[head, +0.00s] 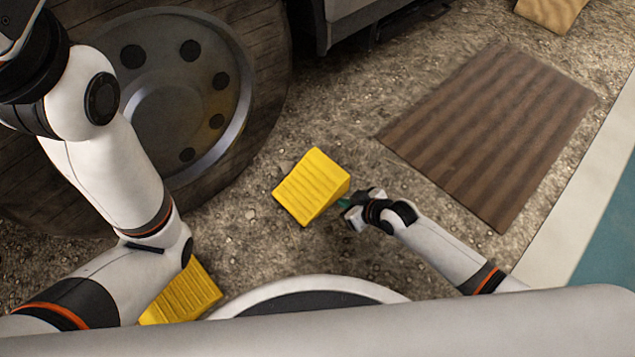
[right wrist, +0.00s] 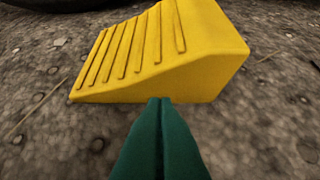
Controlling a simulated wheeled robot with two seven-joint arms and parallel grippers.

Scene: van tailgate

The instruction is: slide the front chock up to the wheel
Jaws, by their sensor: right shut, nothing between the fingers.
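A yellow ribbed wedge chock (head: 310,186) sits on the gravel to the right of the large wheel (head: 180,90), with bare gravel between them. In the right wrist view the chock (right wrist: 150,60) has its thin edge at the left and its tall end at the right. My right gripper (head: 345,203) is shut and empty. Its green fingertips (right wrist: 159,105) are at the chock's near side face, touching it or very close. A second yellow chock (head: 185,293) lies at the lower left, partly hidden by my left arm. My left gripper is outside the view.
A brown ribbed mat (head: 490,130) lies on the gravel at the right. A tan block (head: 552,12) is at the top right. A pale strip (head: 580,185) borders a teal area (head: 610,240). The vehicle's dark underside (head: 345,25) is above.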

